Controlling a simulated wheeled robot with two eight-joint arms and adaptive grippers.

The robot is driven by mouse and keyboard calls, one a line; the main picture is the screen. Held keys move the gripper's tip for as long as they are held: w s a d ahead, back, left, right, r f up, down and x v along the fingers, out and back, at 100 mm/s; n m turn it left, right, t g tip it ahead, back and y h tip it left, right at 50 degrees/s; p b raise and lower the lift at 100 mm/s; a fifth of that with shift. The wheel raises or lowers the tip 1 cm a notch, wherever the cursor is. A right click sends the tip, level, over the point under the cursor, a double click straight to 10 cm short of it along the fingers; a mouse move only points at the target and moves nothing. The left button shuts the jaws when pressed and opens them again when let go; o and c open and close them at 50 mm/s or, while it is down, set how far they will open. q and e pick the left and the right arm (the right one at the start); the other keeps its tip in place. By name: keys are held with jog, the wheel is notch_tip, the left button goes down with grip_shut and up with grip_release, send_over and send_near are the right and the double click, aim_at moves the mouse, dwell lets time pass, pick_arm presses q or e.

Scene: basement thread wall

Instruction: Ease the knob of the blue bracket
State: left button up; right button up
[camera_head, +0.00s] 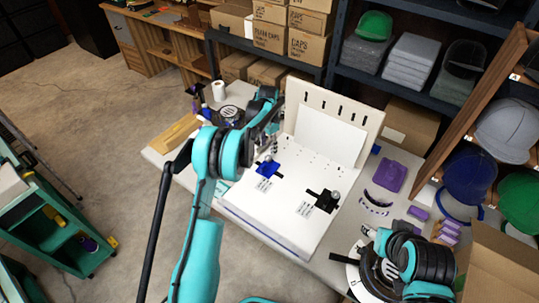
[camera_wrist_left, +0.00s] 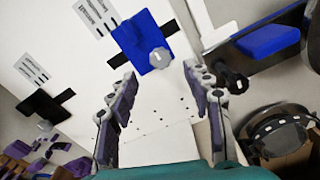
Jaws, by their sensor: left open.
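The blue bracket (camera_head: 267,169) lies on the white board (camera_head: 289,213), across a black slot, with a printed label beside it. In the left wrist view the blue bracket (camera_wrist_left: 138,36) carries a round grey knob (camera_wrist_left: 160,58) with a pale mark on top. My left gripper (camera_head: 274,146) is just above and behind the bracket in the head view. In the left wrist view the left gripper (camera_wrist_left: 160,73) is open, its purple-padded fingers on either side of the knob's line, with nothing between them. Contact with the knob is not visible.
An upright white panel (camera_head: 330,128) stands behind. A purple pad (camera_head: 389,176) and small purple blocks lie to the right. Cap shelves and cardboard boxes (camera_head: 308,46) surround the table.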

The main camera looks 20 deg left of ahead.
aim_at(268, 157)
pick_arm(q)
notch_tip(268, 157, down, 6)
jog(key=shift+b, duration=0.85)
grip_shut()
jog(key=shift+n, duration=0.3)
jog(key=n, duration=0.3)
jog(key=shift+n, duration=0.3)
jog(key=n, duration=0.4)
jog(key=shift+n, duration=0.3)
jog(key=n, duration=0.4)
jog(key=shift+n, duration=2.1)
